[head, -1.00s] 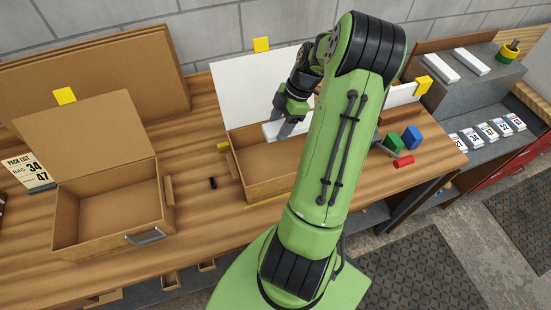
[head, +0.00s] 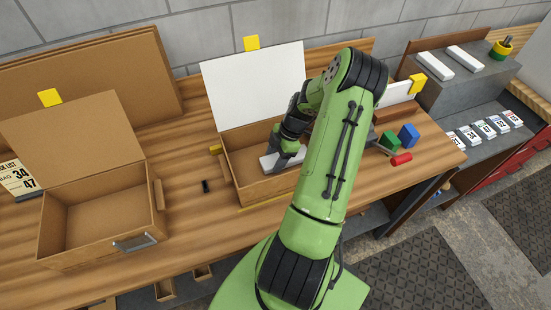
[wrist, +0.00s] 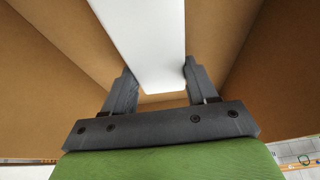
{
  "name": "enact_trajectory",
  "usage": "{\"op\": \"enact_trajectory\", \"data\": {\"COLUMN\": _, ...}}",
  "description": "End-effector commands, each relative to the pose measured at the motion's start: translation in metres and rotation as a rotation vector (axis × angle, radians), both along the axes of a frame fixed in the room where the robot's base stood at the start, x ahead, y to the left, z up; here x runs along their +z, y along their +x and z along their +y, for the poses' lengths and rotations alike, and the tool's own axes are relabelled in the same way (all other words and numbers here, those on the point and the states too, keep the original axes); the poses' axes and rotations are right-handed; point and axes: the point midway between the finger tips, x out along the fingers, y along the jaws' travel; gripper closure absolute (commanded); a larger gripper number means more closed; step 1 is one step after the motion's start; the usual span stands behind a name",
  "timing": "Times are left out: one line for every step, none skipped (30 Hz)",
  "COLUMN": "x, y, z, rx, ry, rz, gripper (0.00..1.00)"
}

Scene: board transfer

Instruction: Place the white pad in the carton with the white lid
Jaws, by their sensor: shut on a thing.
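The carton with the white lid (head: 256,82) stands open in the middle of the table, its lid raised at the back. Its brown front wall (head: 262,190) faces me. My gripper (head: 280,158) reaches down inside this carton. It is shut on the white pad (head: 268,161). In the wrist view the white pad (wrist: 148,45) lies between the two fingers (wrist: 158,85), with brown carton walls around it. My arm hides the right part of the carton. I cannot tell whether the pad touches the carton floor.
An open, empty brown carton (head: 100,250) with a brown lid stands at the left. Green (head: 390,141) and blue (head: 408,135) blocks and a red cylinder (head: 401,159) lie to the right. More white pads (head: 435,65) lie on the grey shelf.

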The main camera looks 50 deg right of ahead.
Motion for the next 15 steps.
{"op": "enact_trajectory", "data": {"x": -0.0056, "y": 0.0001, "z": 0.0001, "rx": 0.0, "ry": 0.001, "rz": -0.001, "gripper": 0.76}}
{"op": "enact_trajectory", "data": {"x": -0.0062, "y": 0.0001, "z": -0.0002, "rx": 0.0, "ry": 0.0, "rz": 0.0, "gripper": 0.81}}
{"op": "enact_trajectory", "data": {"x": -0.0059, "y": 0.0001, "z": -0.0004, "rx": 0.0, "ry": -0.001, "rz": 0.0, "gripper": 0.81}}
{"op": "enact_trajectory", "data": {"x": -0.0057, "y": 0.0001, "z": -0.0005, "rx": 0.0, "ry": -0.002, "rz": 0.0, "gripper": 0.81}}
{"op": "enact_trajectory", "data": {"x": -0.0056, "y": -0.0001, "z": -0.0005, "rx": -0.001, "ry": -0.002, "rz": 0.001, "gripper": 0.81}}
{"op": "enact_trajectory", "data": {"x": -0.0057, "y": -0.0002, "z": -0.0006, "rx": -0.001, "ry": -0.002, "rz": 0.001, "gripper": 0.41}}
{"op": "enact_trajectory", "data": {"x": -0.0057, "y": -0.0003, "z": -0.0005, "rx": -0.001, "ry": -0.002, "rz": 0.001, "gripper": 0.37}}
{"op": "enact_trajectory", "data": {"x": -0.0056, "y": -0.0003, "z": -0.0005, "rx": -0.001, "ry": -0.002, "rz": 0.001, "gripper": 0.32}}
{"op": "enact_trajectory", "data": {"x": -0.0055, "y": -0.0002, "z": -0.0005, "rx": -0.001, "ry": -0.002, "rz": 0.001, "gripper": 0.26}}
{"op": "enact_trajectory", "data": {"x": -0.0054, "y": -0.0002, "z": -0.0005, "rx": -0.001, "ry": -0.002, "rz": 0.001, "gripper": 0.21}}
{"op": "enact_trajectory", "data": {"x": -0.0053, "y": -0.0002, "z": -0.0005, "rx": -0.001, "ry": -0.002, "rz": 0.001, "gripper": 0.17}}
{"op": "enact_trajectory", "data": {"x": -0.0053, "y": -0.0001, "z": -0.0004, "rx": -0.001, "ry": -0.001, "rz": 0.0, "gripper": 0.14}}
{"op": "enact_trajectory", "data": {"x": -0.0051, "y": -0.0001, "z": -0.0004, "rx": -0.001, "ry": -0.001, "rz": 0.0, "gripper": 0.14}}
{"op": "enact_trajectory", "data": {"x": -0.0051, "y": -0.0001, "z": -0.0004, "rx": -0.001, "ry": -0.001, "rz": 0.0, "gripper": 0.14}}
{"op": "enact_trajectory", "data": {"x": -0.005, "y": 0.0, "z": -0.0004, "rx": 0.0, "ry": -0.001, "rz": 0.0, "gripper": 0.14}}
